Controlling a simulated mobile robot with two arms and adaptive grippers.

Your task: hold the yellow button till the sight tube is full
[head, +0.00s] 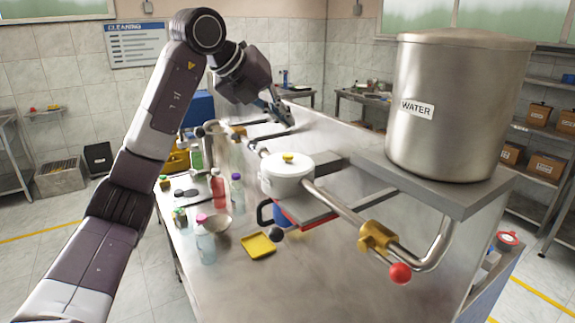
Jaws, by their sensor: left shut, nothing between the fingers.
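A yellow button (288,156) sits on top of a round white housing (287,178) in the middle of the head view. The housing joins a metal pipe (340,208) running to the lower right. My left gripper (284,122) is shut and empty. It hangs behind the white housing, near the dark rear brackets, apart from the yellow button. I cannot clearly pick out the sight tube or its level. My right gripper is not in view.
A big steel tank marked WATER (460,110) stands on a raised shelf at the right. A brass valve (376,237) with a red knob (400,273) sticks out in front. Several bottles, a bowl (217,227) and a yellow tray (258,245) crowd the bench's left side.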

